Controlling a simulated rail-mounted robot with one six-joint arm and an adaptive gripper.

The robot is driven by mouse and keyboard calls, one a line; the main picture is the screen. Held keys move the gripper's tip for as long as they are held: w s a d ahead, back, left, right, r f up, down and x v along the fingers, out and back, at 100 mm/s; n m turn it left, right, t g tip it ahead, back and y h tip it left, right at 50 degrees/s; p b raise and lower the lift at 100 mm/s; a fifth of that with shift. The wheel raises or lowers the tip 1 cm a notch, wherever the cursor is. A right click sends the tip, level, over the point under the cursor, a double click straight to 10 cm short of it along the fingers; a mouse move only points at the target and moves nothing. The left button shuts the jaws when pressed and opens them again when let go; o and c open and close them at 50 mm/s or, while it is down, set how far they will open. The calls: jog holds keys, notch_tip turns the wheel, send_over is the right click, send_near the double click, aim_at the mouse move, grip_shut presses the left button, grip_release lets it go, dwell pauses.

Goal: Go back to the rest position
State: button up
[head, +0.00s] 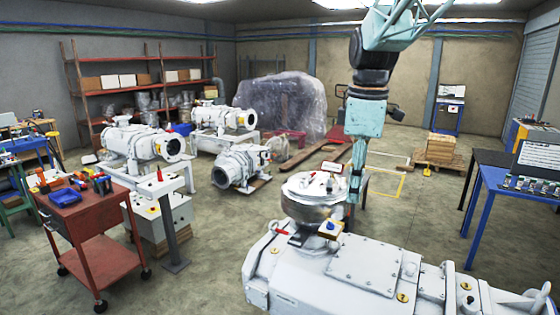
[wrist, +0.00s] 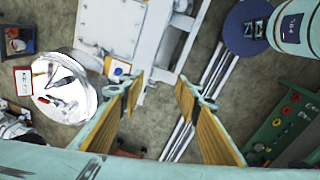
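My gripper (head: 352,190) hangs down from my teal arm, just behind and right of the round metal-lidded vessel (head: 313,190) on the large white pump in the head view. Its fingers are small and partly hidden there. In the wrist view my gripper (wrist: 159,88) shows two yellow-padded fingers spread apart with nothing between them, so it is open and empty. The shiny round lid (wrist: 65,88) lies to the left of the fingers in the wrist view. A small plate with a blue knob (wrist: 117,70) shows close beside the left fingertip; whether they touch, I cannot tell.
The large white pump (head: 365,275) fills the front. A red tool cart (head: 85,220) stands at left, with other white pumps (head: 140,145) behind. A blue-legged table (head: 510,190) stands at right. A wooden pallet stack (head: 440,148) is behind. Floor between pump and table is clear.

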jog(key=s+r+m+b, duration=0.2)
jog(key=s+m, duration=0.2)
jog(key=s, duration=0.8)
jog(key=s+d+f+m+t+b, duration=0.1)
jog(key=s+f+m, duration=0.4)
jog(key=s, duration=1)
jog(key=s+f+m+t+b, duration=0.1)
jog(key=s+f+m+b, duration=0.3)
jog(key=s, duration=1.1)
jog(key=shift+d+f+m+t+b, duration=0.4)
jog(key=shift+f+m, duration=0.15)
jog(key=shift+m, duration=0.15)
